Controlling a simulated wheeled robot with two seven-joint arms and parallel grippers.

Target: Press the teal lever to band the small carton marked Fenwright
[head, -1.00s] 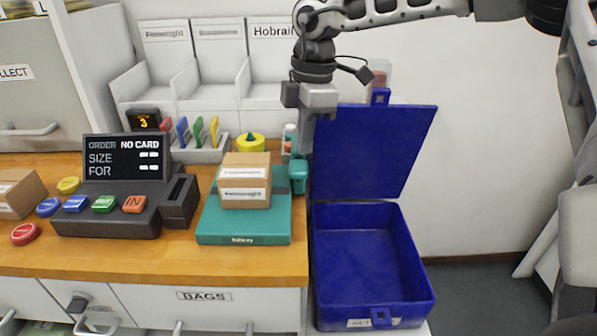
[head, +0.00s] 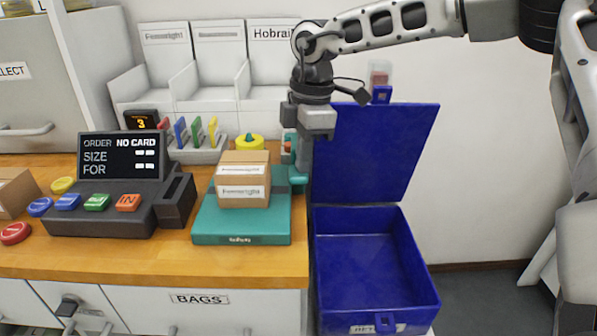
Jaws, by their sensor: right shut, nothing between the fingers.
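A teal banding machine (head: 215,232) stands on the wooden counter. A brown carton (head: 228,203) sits on its flat bed. White labels show on the carton; the lower one seems to read Fenwright, though the print is blurred. The teal lever (head: 298,179) is at the machine's right rear side, partly hidden by my right gripper (head: 302,188). That gripper is shut and empty and points down, its fingertips at the lever; whether they touch it I cannot tell. My left gripper is out of view.
An open blue box (head: 424,292) with a raised lid stands right of the counter, close to my right gripper. A console (head: 105,222) with coloured buttons is on the left. A yellow round thing (head: 249,142) and coloured cards (head: 197,132) stand behind.

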